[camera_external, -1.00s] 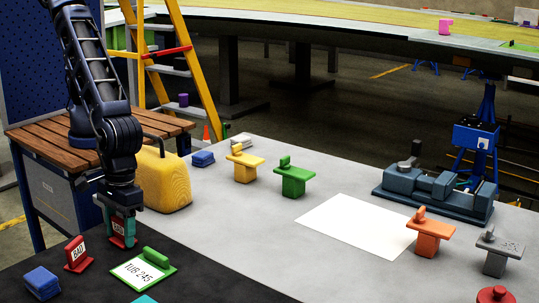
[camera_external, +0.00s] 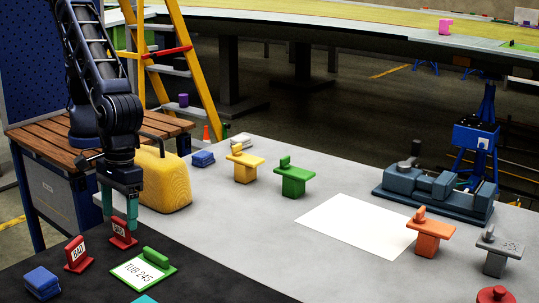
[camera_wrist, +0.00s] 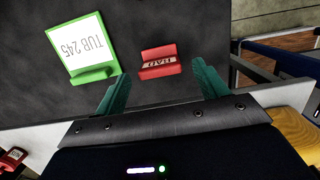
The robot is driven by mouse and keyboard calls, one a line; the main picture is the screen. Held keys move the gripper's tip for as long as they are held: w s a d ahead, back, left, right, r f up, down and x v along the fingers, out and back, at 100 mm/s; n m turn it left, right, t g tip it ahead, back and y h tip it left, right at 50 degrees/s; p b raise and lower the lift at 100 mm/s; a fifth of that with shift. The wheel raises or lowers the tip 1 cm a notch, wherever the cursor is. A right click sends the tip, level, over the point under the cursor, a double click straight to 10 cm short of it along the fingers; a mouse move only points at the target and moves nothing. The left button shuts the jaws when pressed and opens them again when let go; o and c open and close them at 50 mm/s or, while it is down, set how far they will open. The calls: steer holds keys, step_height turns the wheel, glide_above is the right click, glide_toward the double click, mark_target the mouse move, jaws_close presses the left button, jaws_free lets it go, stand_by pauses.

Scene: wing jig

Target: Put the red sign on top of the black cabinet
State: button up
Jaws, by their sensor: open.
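A red sign (camera_external: 119,231) with a white "BAD" label stands on the black top (camera_external: 100,285) at the front left, taken here as the black cabinet's. A second red "BAD" sign (camera_external: 78,254) stands to its left on the same surface. My gripper (camera_external: 119,213) is open and empty, just above and behind the first sign. In the wrist view, a red sign (camera_wrist: 160,62) lies between and beyond the open teal fingertips (camera_wrist: 160,78), apart from them.
A green "TUB 245" sign (camera_external: 145,268) and a blue block (camera_external: 41,283) share the black top. A yellow can (camera_external: 163,180) stands close behind my gripper. Other coloured blocks, a white sheet (camera_external: 355,226) and a vise (camera_external: 435,185) are on the grey table.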

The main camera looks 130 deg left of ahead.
steer(key=s+a+r+m, duration=0.2)
steer(key=s+a+r, duration=0.1)
steer(key=a+r, duration=0.55)
steer(key=s+a+r+m, duration=0.25)
steer(key=a+r, duration=0.25)
steer(key=r, duration=0.6)
steer(key=s+a+r+m+t, duration=0.2)
steer(key=s+a+r+m, duration=0.2)
steer(key=s+a+r, duration=0.6)
steer(key=s+a+m+t, duration=0.1)
steer(key=s+a+m, duration=0.2)
steer(key=s, duration=0.6)
steer(key=s+a+f+m+y, duration=0.1)
steer(key=s+a+m, duration=0.2)
steer(key=s, duration=0.7)
steer(key=s+a+m+t, duration=0.1)
steer(key=s+a+m, duration=0.2)
steer(key=s+a, duration=0.3)
steer(key=s, duration=0.4)
steer(key=shift+a+f+t+y, duration=0.15)
steer(key=shift+a+t+y, duration=0.15)
steer(key=shift+a+y, duration=0.1)
steer(key=shift+d+m, duration=0.1)
steer(key=shift+m, duration=0.15)
